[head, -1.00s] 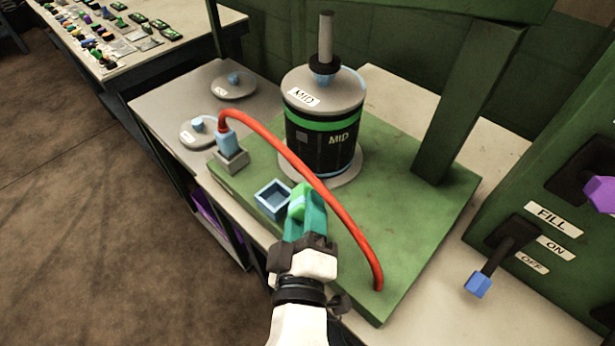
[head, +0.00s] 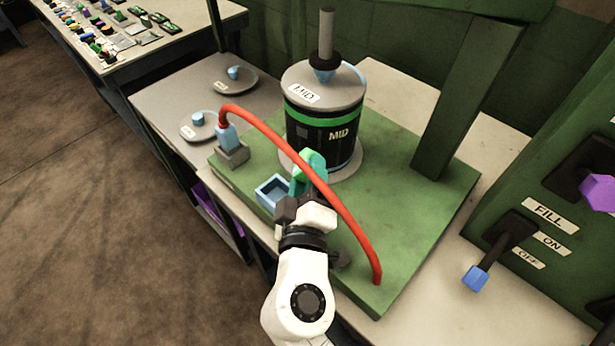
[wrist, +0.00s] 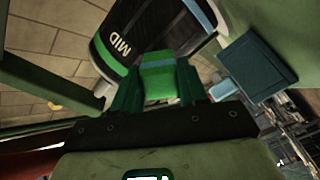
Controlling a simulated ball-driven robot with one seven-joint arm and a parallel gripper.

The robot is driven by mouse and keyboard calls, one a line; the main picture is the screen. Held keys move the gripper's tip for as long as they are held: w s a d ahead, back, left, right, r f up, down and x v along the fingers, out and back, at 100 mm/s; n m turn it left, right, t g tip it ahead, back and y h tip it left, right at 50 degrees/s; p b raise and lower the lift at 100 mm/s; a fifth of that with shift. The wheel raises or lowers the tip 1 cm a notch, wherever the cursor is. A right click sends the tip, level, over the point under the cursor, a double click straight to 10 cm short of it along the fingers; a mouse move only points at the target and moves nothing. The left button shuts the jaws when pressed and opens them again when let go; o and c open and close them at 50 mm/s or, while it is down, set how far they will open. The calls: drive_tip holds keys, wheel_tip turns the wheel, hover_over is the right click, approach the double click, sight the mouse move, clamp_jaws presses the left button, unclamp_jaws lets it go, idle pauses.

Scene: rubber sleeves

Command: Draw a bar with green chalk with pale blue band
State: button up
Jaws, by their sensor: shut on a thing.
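My gripper (head: 306,176) has teal fingers and is shut on the green chalk (wrist: 158,84), a short green block with a pale blue band near its far end in the wrist view. In the head view the chalk (head: 313,158) shows only in part, in front of the lower drum. The black drum (head: 320,137) is marked MID, with a green stripe and a grey lid. It also shows in the wrist view (wrist: 150,25), beyond the chalk. I cannot tell whether the chalk touches it.
A small blue tray (head: 267,193) sits left of my gripper on the green base (head: 415,205). A red hose (head: 265,126) arches across, close to my gripper. Two grey lids (head: 238,84) lie back left. A control panel (head: 555,190) with levers stands right.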

drive_tip(key=shift+w, duration=1.05)
idle(0.6)
drive_tip(key=shift+d, duration=1.9)
drive_tip(key=shift+b, duration=0.4)
drive_tip(key=shift+a+b, duration=0.75)
drive_tip(key=shift+a, duration=1.3)
drive_tip(key=shift+s+d+b, duration=0.2)
drive_tip(key=shift+s+b, duration=0.1)
drive_tip(key=shift+s, duration=2.65)
